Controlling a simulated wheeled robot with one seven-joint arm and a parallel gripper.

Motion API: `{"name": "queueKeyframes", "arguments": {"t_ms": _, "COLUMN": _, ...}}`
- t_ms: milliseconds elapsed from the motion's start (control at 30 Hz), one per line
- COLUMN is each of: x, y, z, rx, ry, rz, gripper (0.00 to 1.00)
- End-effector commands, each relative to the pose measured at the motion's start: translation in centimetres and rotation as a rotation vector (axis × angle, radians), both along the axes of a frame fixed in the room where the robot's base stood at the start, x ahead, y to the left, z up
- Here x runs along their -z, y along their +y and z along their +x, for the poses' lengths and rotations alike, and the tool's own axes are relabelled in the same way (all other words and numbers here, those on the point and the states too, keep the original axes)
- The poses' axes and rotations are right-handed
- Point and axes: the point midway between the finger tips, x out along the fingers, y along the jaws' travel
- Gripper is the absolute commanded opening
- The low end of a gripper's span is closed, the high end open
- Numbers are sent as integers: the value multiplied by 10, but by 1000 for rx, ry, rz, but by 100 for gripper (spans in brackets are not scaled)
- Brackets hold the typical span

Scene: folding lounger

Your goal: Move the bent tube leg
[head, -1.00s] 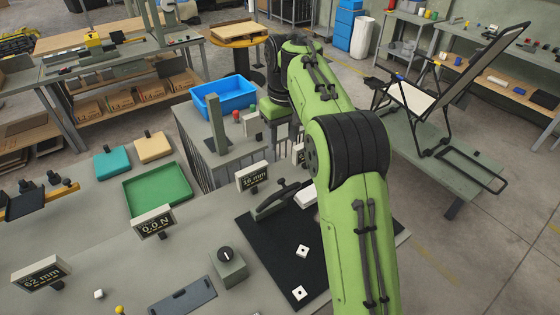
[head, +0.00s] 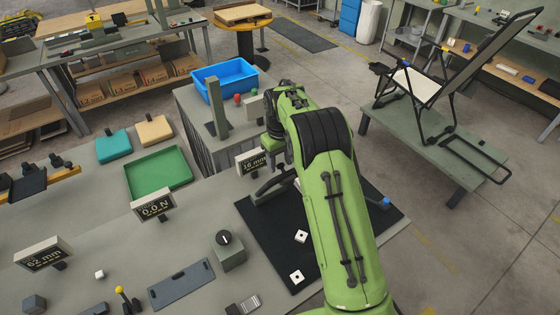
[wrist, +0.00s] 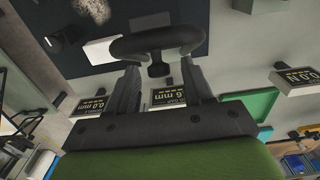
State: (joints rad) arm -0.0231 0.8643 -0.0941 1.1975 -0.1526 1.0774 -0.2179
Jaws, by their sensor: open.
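The folding lounger (head: 424,88) stands on a low green platform at the right of the head view, with its back raised. A bent dark tube leg (head: 490,171) forms a flat U at its near right end, over the platform's edge. My gripper (wrist: 161,66) is open in the wrist view. A dark curved handle (wrist: 157,42) with a small knob shows across and beyond its fingertips; I cannot tell whether they touch. In the head view my fingers are hidden behind my arm, above the bench and far from the lounger.
A black mat (head: 270,233) with white cubes lies on the bench. Open floor lies between bench and platform.

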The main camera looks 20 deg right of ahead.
Motion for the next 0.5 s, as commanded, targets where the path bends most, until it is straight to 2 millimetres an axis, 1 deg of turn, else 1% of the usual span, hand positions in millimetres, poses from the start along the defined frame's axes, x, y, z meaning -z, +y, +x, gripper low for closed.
{"name": "queueKeyframes", "arguments": {"t_ms": 100, "x": 4, "y": 0, "z": 0, "rx": 0, "ry": 0, "rz": -1, "gripper": 51}}
{"name": "queueKeyframes", "arguments": {"t_ms": 267, "x": 4, "y": 0, "z": 0, "rx": 0, "ry": -1, "rz": -1, "gripper": 51}}
{"name": "queueKeyframes", "arguments": {"t_ms": 300, "x": 4, "y": 0, "z": 0, "rx": 0, "ry": -1, "rz": -1, "gripper": 48}}
{"name": "queueKeyframes", "arguments": {"t_ms": 367, "x": 4, "y": 0, "z": 0, "rx": 0, "ry": 0, "rz": 0, "gripper": 39}}
{"name": "queueKeyframes", "arguments": {"t_ms": 500, "x": 4, "y": 0, "z": 0, "rx": 0, "ry": 0, "rz": 0, "gripper": 17}}
